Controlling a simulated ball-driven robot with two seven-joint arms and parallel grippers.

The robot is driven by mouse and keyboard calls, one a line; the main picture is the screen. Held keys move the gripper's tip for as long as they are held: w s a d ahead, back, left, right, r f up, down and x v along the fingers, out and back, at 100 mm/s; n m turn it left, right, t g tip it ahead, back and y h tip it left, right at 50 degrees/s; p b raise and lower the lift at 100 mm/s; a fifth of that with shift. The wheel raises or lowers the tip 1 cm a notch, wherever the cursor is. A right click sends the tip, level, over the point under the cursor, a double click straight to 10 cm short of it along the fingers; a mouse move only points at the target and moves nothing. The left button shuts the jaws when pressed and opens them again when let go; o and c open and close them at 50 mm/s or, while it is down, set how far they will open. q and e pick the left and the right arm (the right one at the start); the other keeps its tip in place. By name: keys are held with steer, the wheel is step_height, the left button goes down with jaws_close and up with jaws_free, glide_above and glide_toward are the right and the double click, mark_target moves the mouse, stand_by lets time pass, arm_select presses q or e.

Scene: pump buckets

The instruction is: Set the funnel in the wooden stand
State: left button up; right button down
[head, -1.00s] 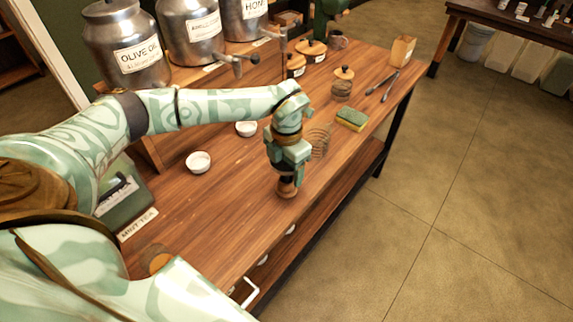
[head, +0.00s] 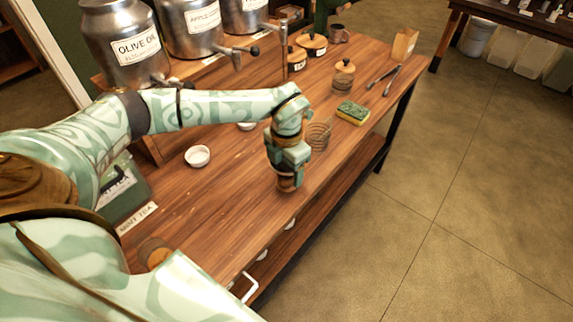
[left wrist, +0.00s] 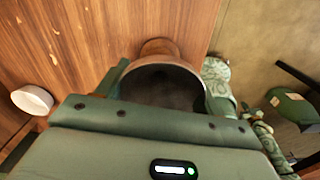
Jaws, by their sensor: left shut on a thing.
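My left gripper (head: 287,168) is shut on a brown round thing, which I take for the funnel (left wrist: 188,72). In the left wrist view its wide dark mouth faces the camera, and the gripper's green body covers its near side. In the head view a wood-brown lower part (head: 288,183) shows below the fingers, near the table's front edge. I cannot tell whether this is the funnel or the wooden stand under it, or whether it touches the table. My right gripper is not in view.
A wire coil (head: 318,137) stands close to the right of the gripper, with a sponge (head: 352,112) beyond. A white bowl (head: 197,156) is to the left; a round wooden piece (head: 155,253) is nearer. Metal dispensers (head: 125,45) line the back. The wooden table (head: 225,215) has bare room in front.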

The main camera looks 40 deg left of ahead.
arm_select(q)
steer(key=shift+f, duration=0.15)
steer(key=o, duration=1.1)
steer(key=shift+c, duration=0.2)
step_height(320, 180, up, 16)
steer(key=p, duration=0.4)
